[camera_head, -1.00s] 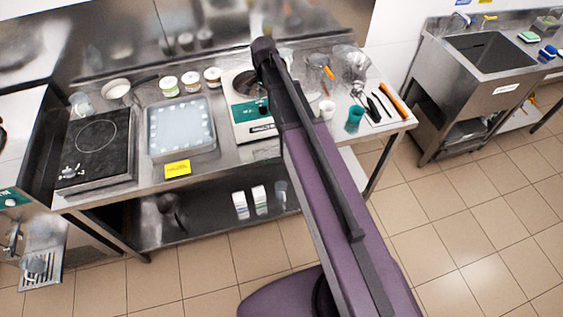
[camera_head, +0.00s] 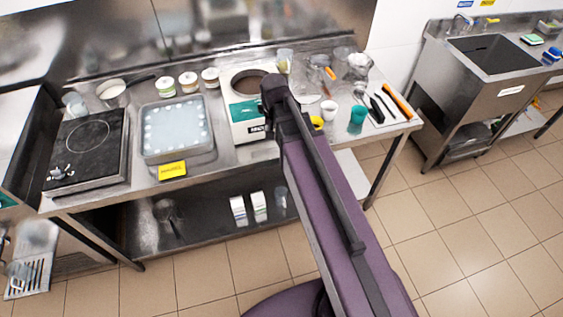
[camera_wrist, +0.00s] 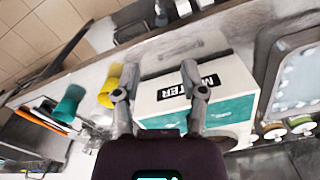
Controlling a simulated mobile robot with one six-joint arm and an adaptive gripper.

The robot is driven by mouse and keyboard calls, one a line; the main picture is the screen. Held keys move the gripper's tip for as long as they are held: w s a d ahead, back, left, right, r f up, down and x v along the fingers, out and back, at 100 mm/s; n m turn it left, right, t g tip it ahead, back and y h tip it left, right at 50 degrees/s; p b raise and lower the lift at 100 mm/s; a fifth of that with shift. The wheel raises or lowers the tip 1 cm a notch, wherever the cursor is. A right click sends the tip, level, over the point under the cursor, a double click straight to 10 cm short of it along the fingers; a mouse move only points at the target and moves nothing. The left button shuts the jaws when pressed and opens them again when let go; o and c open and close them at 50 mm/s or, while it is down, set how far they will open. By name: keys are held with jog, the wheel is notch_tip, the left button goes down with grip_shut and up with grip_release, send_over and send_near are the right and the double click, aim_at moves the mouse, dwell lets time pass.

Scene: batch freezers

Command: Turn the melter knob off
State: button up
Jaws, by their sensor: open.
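The melter (camera_head: 241,85) is a white box with a round opening on top, a teal front panel (camera_head: 241,110) and a dark label. It stands on the steel table, right of the tray. In the wrist view the melter (camera_wrist: 236,70) shows turned, its MELTER label partly behind my fingers. My gripper (camera_wrist: 160,70) is open and empty, its two fingers spread over the melter's front side. Whether they touch it I cannot tell. The knob is not visible; my arm covers the panel's right part in the head view, and my gripper covers part in the wrist view.
A yellow cup (camera_wrist: 109,85) and a teal cup (camera_head: 357,119) stand beside the melter. Jars (camera_head: 189,82), a lidded tray (camera_head: 205,147) and a black hob (camera_head: 110,163) are to its left. Tools (camera_head: 397,101) lie at the right end. The floor in front is clear.

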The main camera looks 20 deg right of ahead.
jog(key=s+f+n+b, duration=0.3)
jog(key=s+f+n, duration=0.1)
jog(key=s, duration=0.3)
jog(key=shift+s+b, duration=0.15)
jog(key=shift+b, duration=0.15)
jog(key=shift+f, duration=0.1)
